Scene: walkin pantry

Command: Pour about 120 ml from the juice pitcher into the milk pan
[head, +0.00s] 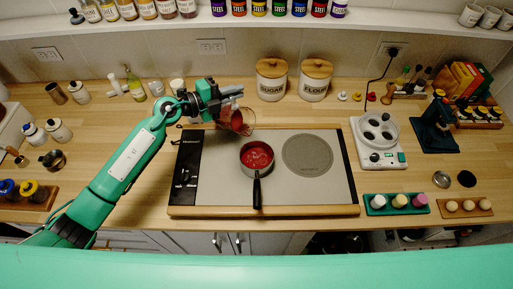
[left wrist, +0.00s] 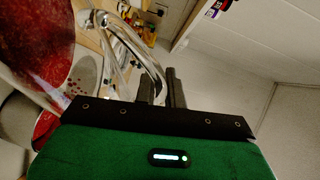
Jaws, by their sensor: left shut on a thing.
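The juice pitcher (head: 246,121) is clear, with red juice inside. It is tilted with its mouth toward the right, above the back left of the hob. My left gripper (head: 222,97) is shut on its handle. The left wrist view shows the clear handle (left wrist: 128,32) at the gripper's fingers (left wrist: 162,88) and red juice (left wrist: 32,40) at the left. The milk pan (head: 257,158) sits upright on the hob, right of and nearer than the pitcher, with red liquid in it and its dark handle toward me. I cannot make out a stream between them. My right gripper is out of view.
The hob (head: 216,185) has a bare round plate (head: 307,156) right of the pan. Sugar (head: 271,82) and flour (head: 315,82) canisters stand behind. A white appliance (head: 380,150) stands to the right. Counter left of the hob is partly under my arm.

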